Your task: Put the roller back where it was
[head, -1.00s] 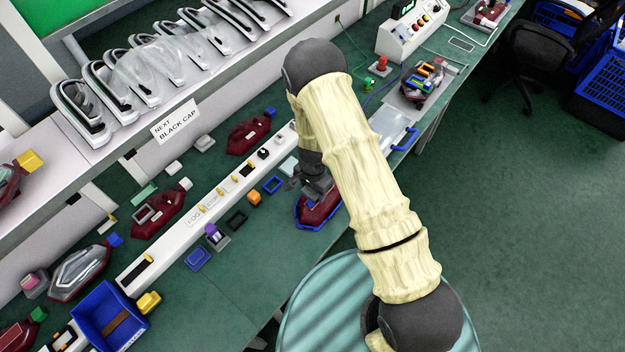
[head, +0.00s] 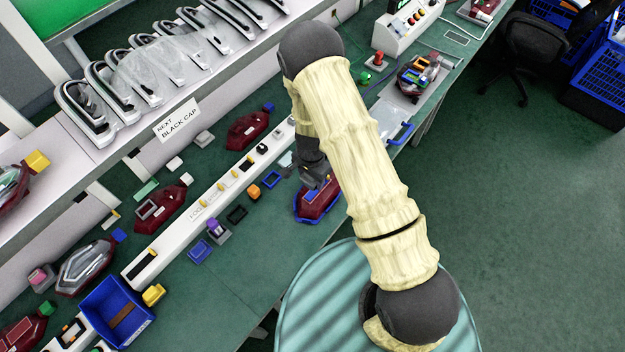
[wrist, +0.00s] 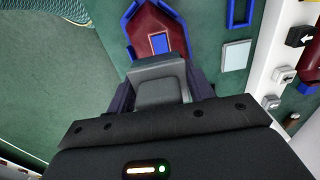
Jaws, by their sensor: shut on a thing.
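My gripper (head: 313,178) hangs just beyond a dark red lamp housing (head: 322,203) that sits in a blue-edged cradle at the bench's front edge. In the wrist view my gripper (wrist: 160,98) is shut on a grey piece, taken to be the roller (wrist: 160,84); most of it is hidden. The red housing (wrist: 152,28) lies beyond the gripper, with a blue rectangular patch (wrist: 159,43) on its top. I cannot tell how high the piece is above the bench.
A white strip (head: 215,195) with small parts runs along the green bench. A purple-topped piece (head: 215,228), a blue frame (head: 271,179) and an orange block (head: 254,191) stand nearby. A blue bin (head: 113,312) is at lower left.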

